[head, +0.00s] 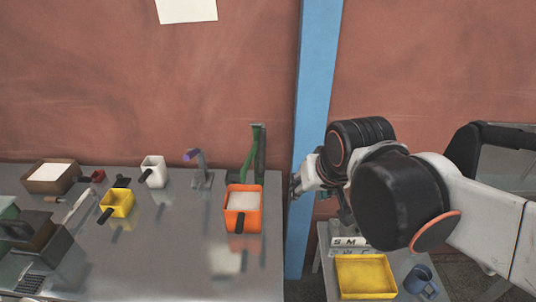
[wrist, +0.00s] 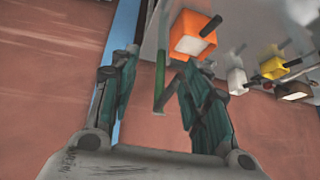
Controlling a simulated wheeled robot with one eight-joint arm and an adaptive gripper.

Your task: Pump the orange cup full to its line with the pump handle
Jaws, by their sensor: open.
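The orange cup (head: 242,222) stands upright on the grey table near its right end, with a dark handle facing front. White powder shows inside it, and I cannot make out its line. The green pump handle (head: 250,150) stands tilted just behind the cup, beside a dark green post (head: 260,153). My gripper (head: 296,186) is to the right of the handle, partly hidden by my arm. In the wrist view my gripper (wrist: 155,68) is open and empty. The green handle (wrist: 160,72) shows beyond and between its fingers, apart from them, with the orange cup (wrist: 202,26) near the right finger.
A purple-tipped spout (head: 198,165), a white cup (head: 154,171), a yellow cup (head: 117,204) and a brown box (head: 50,178) stand to the left. A blue post (head: 316,120) rises behind my gripper. A yellow tray (head: 366,277) and blue mug (head: 420,281) sit lower right.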

